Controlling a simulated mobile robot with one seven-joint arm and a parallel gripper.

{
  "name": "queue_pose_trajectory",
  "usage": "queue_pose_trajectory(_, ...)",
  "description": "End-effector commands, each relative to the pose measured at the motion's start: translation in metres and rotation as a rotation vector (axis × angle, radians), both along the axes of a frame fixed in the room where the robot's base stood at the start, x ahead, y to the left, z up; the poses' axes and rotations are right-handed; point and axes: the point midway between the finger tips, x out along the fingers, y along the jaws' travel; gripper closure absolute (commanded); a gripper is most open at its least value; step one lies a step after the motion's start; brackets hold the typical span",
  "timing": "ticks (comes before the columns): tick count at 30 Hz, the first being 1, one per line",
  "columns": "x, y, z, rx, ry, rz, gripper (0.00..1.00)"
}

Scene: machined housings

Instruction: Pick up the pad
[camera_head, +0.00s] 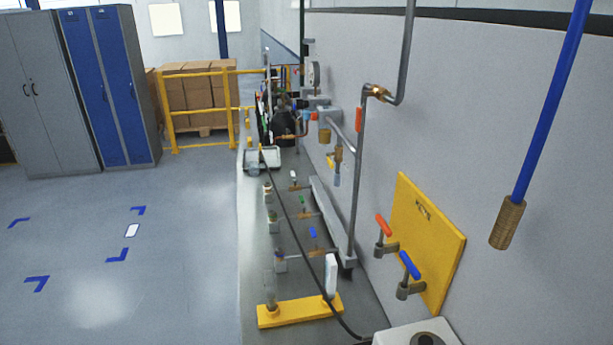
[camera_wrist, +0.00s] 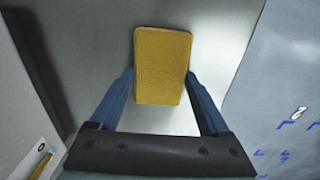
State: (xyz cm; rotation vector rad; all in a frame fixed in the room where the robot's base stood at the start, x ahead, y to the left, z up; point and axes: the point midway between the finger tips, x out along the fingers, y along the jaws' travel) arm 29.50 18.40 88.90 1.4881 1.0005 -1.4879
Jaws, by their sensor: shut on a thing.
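The pad (camera_wrist: 162,62) is a yellow, rough-faced rectangular block in the wrist view. My gripper (camera_wrist: 160,84) has its two blue fingers on either side of the pad and is shut on it. The pad sticks out beyond the fingertips. A plain grey surface and a bright patch show behind it, and I cannot tell the gap to them. I cannot make out my gripper or the pad in the head view.
A narrow grey bench (camera_head: 255,240) runs along the wall, carrying several valves and a yellow block (camera_head: 300,310). A yellow wall panel (camera_head: 425,240) has red and blue handled valves. A blue rod (camera_head: 550,100) hangs at the right. The floor (camera_head: 190,235) at left is open.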

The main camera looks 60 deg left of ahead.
Motion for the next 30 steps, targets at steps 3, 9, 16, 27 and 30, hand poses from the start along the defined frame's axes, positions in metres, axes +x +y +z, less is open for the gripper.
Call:
queue_pose_trajectory(3, 0.000, 0.000, 0.005, 0.001, -0.001, 0.000, 0.73)
queue_pose_trajectory(9, 0.001, 0.000, 0.028, 0.003, -0.003, -0.001, 0.73)
queue_pose_trajectory(16, 0.001, 0.000, 0.065, 0.002, -0.003, -0.001, 0.73)
queue_pose_trajectory(27, 0.000, 0.000, 0.098, 0.000, 0.000, 0.000, 0.73)
queue_pose_trajectory(30, 0.000, 0.000, 0.099, 0.000, 0.000, 0.000, 0.73)
